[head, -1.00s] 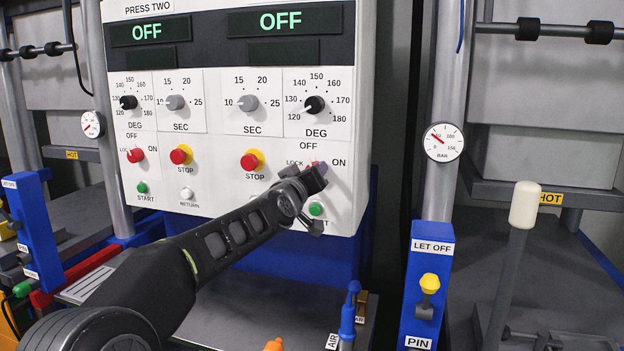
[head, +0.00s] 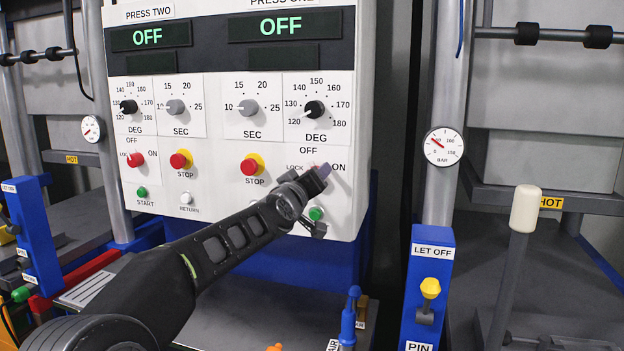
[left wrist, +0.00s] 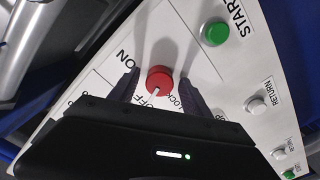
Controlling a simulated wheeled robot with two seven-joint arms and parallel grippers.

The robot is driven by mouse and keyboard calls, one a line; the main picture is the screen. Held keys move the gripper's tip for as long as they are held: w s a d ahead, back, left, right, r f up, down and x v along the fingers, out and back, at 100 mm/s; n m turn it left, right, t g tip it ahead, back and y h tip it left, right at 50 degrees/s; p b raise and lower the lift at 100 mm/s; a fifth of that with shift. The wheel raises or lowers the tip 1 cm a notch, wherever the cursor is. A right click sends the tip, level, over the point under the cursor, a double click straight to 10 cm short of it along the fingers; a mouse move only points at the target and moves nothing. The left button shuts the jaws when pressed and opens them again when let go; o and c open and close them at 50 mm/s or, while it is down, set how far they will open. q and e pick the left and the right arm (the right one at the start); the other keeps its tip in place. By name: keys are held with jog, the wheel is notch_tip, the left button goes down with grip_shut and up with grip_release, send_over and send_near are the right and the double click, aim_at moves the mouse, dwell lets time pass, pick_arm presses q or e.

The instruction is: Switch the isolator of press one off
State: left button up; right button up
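The isolator of press one is a red rotary knob (left wrist: 158,79) on the white panel (head: 225,215), with ON, OFF and LOCK printed around it. In the left wrist view its white pointer line is toward OFF. My left gripper (left wrist: 160,85) is open, with one finger on each side of the knob and a visible gap to both. In the head view my left gripper (head: 318,188) is at the panel's lower right and hides most of this knob. The press one display (head: 280,25) reads OFF in green. My right gripper is not in view.
Close by are a green start button (head: 316,213) and a red stop button (head: 250,166) on yellow. Press two has its own red isolator (head: 135,159) on the left. A blue LET OFF post (head: 428,275) and a white-topped lever (head: 525,208) stand at the right.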

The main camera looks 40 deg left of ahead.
pick_arm(q)
jog(key=v, duration=0.7)
jog(key=shift+s+p, duration=0.4)
jog(key=shift+p, duration=0.05)
jog(key=shift+d+r, duration=0.1)
